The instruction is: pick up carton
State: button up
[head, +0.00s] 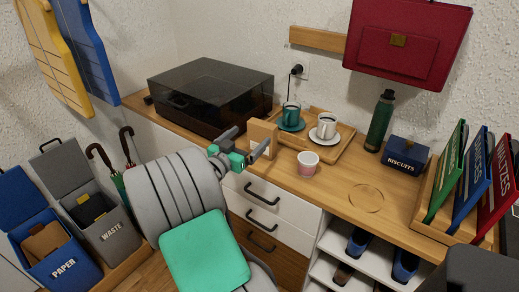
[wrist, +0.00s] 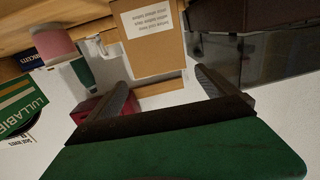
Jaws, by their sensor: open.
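The carton (head: 263,134) is a small tan box standing upright on the wooden top, between the black-lidded box and the tray with cups. In the wrist view the carton (wrist: 150,30) shows a white printed label and lies just beyond my fingertips, roughly in line with the gap between them. My gripper (head: 246,142) is open, with its two fingers spread towards the carton. It also shows in the wrist view (wrist: 162,78), with nothing held between the fingers. Whether a fingertip touches the carton I cannot tell. My gripper hides part of the carton's lower side in the head view.
A pink-and-white cup (head: 308,164) stands close to the carton's right. A wooden tray (head: 347,146) with a green and a white cup is behind. The black-lidded box (head: 212,92) is to the left. A green bottle (head: 380,122) and a biscuits tin (head: 405,154) stand farther right.

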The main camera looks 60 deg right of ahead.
jog(key=d, duration=0.4)
jog(key=d+p, duration=0.1)
jog(key=d, duration=0.2)
jog(key=s+d+p, duration=0.1)
jog(key=d, duration=0.3)
jog(key=shift+d+r, duration=0.25)
jog(key=shift+d, duration=0.05)
jog(key=c, duration=1.5)
jog(key=shift+o, duration=0.2)
jog(key=shift+r, duration=0.1)
